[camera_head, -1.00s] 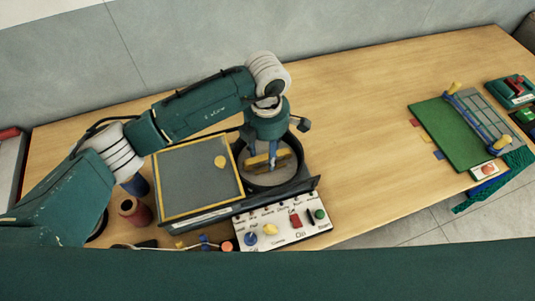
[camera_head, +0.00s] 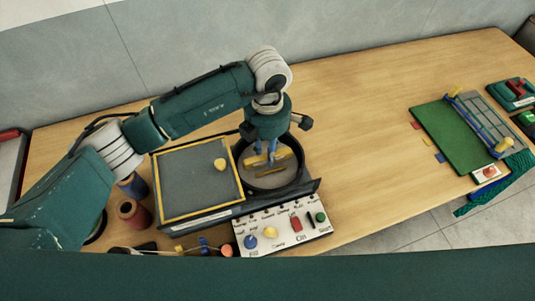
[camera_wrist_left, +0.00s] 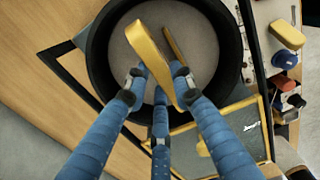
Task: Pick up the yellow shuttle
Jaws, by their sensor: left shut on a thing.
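The yellow shuttle (camera_head: 282,155) is a long flat bar held over the round black-rimmed dish (camera_head: 243,176). My left gripper (camera_head: 266,157) points down above the dish and is shut on it. In the left wrist view the shuttle (camera_wrist_left: 147,48) reaches out between the blue fingers (camera_wrist_left: 155,92). It appears raised a little above the grey dish floor. A narrower, darker yellow-brown strip (camera_head: 270,173) lies on that floor beneath it; I cannot tell exactly what it is. My right gripper is out of view.
A yellow-framed grey panel (camera_head: 190,185) with a yellow knob adjoins the dish. A white control box (camera_head: 281,229) with coloured buttons stands in front. Spools (camera_head: 133,212) stand at left. A green mat (camera_head: 447,138) lies far right. The table's middle is clear.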

